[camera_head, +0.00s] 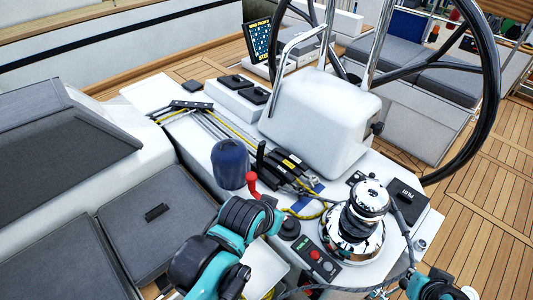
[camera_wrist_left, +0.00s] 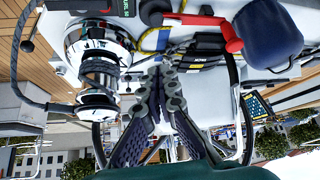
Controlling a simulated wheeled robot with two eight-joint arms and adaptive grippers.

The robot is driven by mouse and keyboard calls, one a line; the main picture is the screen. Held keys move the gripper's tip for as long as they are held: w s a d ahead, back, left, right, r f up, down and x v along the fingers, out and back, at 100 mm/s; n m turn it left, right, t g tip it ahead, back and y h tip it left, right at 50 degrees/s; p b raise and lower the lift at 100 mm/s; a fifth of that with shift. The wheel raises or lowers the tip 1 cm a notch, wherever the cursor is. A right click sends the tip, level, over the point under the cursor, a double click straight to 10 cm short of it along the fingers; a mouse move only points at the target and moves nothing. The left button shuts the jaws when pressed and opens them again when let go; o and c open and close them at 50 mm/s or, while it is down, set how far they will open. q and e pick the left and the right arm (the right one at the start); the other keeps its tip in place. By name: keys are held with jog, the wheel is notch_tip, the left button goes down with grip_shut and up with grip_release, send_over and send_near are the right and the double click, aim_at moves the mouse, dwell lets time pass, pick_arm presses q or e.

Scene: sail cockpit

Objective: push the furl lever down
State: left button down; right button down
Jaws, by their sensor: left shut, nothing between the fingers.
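A red-handled lever (camera_head: 252,181) stands up beside the dark blue winch cover on the white console; I take it as the furl lever, though I can read no label for it. My left wrist hides its lower part in the head view. In the left wrist view the red lever (camera_wrist_left: 229,34) is at the upper right, with its rounded end towards the camera. My left gripper (camera_wrist_left: 162,75) is shut and empty, with its fingertips to the left of the lever and apart from it in that view. My right gripper is out of sight; only part of my right arm shows.
The dark blue cover (camera_head: 230,163) is just left of the lever. Black rope clutches (camera_head: 284,165) lie behind it, with yellow rope around. A chrome winch (camera_head: 360,215) and a button panel (camera_head: 317,262) are to the right. The steering wheel (camera_head: 490,90) rises behind.

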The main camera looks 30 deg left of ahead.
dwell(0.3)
pick_arm(q)
jog(key=w+a+r+n+g+p, duration=0.2)
jog(key=w+a+r+n+p, duration=0.15)
jog(key=w+a+r, duration=0.45)
jog(key=w+a+r+n+g+p, duration=0.25)
jog(key=w+r+n, duration=0.2)
jog(key=w, duration=0.85)
jog(key=w+a+f+n+g+p, duration=0.1)
jog(key=w+a+f+n+p, duration=0.1)
jog(key=a, duration=0.6)
jog(key=w+a+f+n+g+p, duration=0.2)
jog(key=w+a+f, duration=0.4)
jog(key=w+a, duration=0.3)
jog(key=shift+a+f+n+h+p, duration=0.35)
jog(key=shift+n+p, duration=0.4)
jog(key=shift+n, duration=0.45)
jog(key=shift+w+d+f, duration=0.1)
jog(key=s+d+f+b, duration=0.1)
jog(key=d+f, duration=0.3)
jog(key=f, duration=0.6)
jog(key=shift+s+d+f+b, duration=0.2)
jog(key=shift+s+f+b, duration=0.05)
jog(key=shift+b, duration=0.55)
